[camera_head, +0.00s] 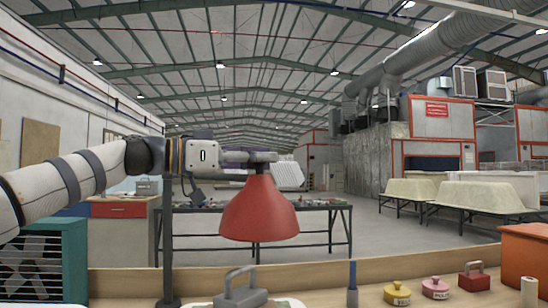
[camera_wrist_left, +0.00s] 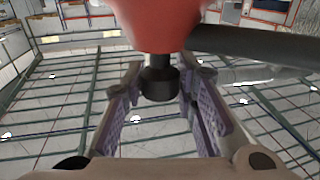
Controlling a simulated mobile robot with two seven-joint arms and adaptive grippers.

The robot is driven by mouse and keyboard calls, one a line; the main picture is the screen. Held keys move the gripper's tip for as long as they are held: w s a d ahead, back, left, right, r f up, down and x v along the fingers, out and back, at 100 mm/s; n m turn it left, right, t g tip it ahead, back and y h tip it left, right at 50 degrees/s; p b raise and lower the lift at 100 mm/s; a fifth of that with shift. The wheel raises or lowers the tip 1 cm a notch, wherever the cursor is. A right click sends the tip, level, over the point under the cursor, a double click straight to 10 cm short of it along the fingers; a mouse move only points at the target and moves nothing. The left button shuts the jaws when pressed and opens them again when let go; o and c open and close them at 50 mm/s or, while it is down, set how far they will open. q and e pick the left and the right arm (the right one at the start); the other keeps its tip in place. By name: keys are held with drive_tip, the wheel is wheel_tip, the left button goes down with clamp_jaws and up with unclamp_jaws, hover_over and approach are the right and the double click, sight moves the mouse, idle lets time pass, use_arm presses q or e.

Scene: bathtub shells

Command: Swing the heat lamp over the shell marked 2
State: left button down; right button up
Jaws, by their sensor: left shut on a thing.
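The heat lamp's red conical shade (camera_head: 259,212) hangs in the middle of the head view, above the wooden bench. It also fills the top of the left wrist view (camera_wrist_left: 160,22). My left gripper (camera_head: 262,157) is at the top of the shade. In the left wrist view its two purple-padded fingers stand on either side of the lamp's black knob (camera_wrist_left: 158,84), shut on it. A dark upright post (camera_head: 167,225) stands left of the lamp. Pale bathtub shells (camera_head: 484,195) rest on stands at the back right; no number is readable on them. My right gripper is not in view.
On the bench (camera_head: 330,277) are a grey handled weight (camera_head: 240,290), a blue upright piece (camera_head: 352,285), a yellow weight (camera_head: 397,292), a pink weight (camera_head: 436,288) and a red handled block (camera_head: 474,279). An orange box (camera_head: 525,255) stands at the right edge.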

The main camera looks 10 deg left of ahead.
use_arm(q)
drive_tip(key=shift+m+g+h, duration=0.5)
drive_tip(key=shift+m+g, duration=0.1)
drive_tip(key=shift+g, duration=0.2)
drive_tip(key=shift+s+a, duration=0.55)
drive_tip(key=shift+s, duration=0.3)
drive_tip(key=shift+s+a, duration=0.55)
drive_tip(key=shift+s, duration=0.3)
drive_tip(key=c, duration=1.3)
unclamp_jaws()
drive_tip(key=v, duration=1.2)
